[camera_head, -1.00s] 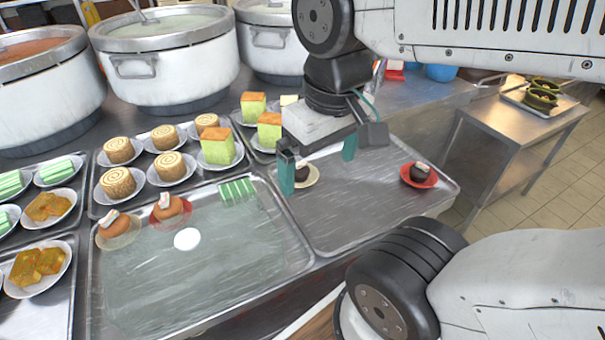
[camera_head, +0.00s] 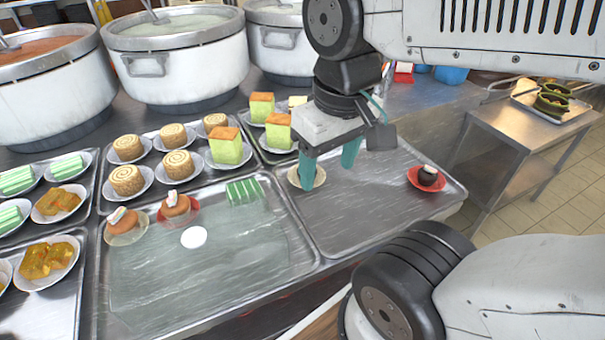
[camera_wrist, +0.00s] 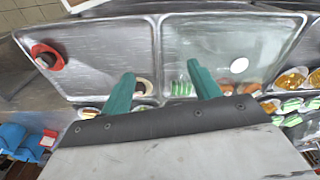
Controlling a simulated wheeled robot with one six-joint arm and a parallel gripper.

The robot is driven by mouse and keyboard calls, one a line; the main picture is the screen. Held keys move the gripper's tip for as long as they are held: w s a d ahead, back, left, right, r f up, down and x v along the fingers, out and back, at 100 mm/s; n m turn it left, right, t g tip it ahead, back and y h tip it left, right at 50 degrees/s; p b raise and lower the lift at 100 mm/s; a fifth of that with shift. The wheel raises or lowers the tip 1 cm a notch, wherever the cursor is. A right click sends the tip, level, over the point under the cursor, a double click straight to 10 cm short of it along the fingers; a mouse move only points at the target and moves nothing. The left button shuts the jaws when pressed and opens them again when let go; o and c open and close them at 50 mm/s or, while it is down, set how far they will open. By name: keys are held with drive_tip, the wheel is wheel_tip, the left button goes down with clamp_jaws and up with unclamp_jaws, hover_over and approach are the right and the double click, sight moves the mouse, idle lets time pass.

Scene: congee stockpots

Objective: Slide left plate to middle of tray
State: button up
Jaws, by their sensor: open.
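A cream plate (camera_head: 320,179) sits at the left end of the right-hand metal tray (camera_head: 400,212). Its cake is mostly hidden behind a teal finger in the head view. In the wrist view the cream plate (camera_wrist: 150,88) shows partly, beside the left finger and between the two fingers. A red plate (camera_head: 414,181) with a dark round cake (camera_head: 428,176) sits at the tray's right side; the red plate also shows in the wrist view (camera_wrist: 37,50). My gripper (camera_head: 330,168) is open around the cream plate's area, its fingers pointing down. Contact cannot be told.
The left tray (camera_head: 290,270) holds two brown cakes on plates (camera_head: 127,236), a green striped piece (camera_head: 245,190) and a white disc (camera_head: 193,237). Trays of cakes and large stockpots (camera_head: 178,62) stand behind. The right tray's middle and front are clear.

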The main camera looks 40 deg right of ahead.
drive_tip(key=shift+w+d+f+g, duration=0.35)
drive_tip(key=shift+w+f+g, duration=0.35)
drive_tip(key=shift+w+f, duration=0.1)
drive_tip(key=c, duration=1)
drive_tip(key=shift+g, duration=0.6)
drive_tip(key=w+f, duration=0.1)
drive_tip(key=w, duration=0.1)
drive_tip(key=w+d+f, duration=0.1)
drive_tip(key=w, duration=0.1)
drive_tip(key=w+d, duration=0.1)
drive_tip(key=w, duration=0.1)
drive_tip(key=shift+f, duration=0.4)
clamp_jaws()
drive_tip(key=n+t, duration=0.1)
drive_tip(key=n, duration=0.6)
hover_over(286, 176)
wheel_tip(286, 176, down, 12)
wheel_tip(286, 176, down, 9)
drive_tip(key=shift+f, duration=0.1)
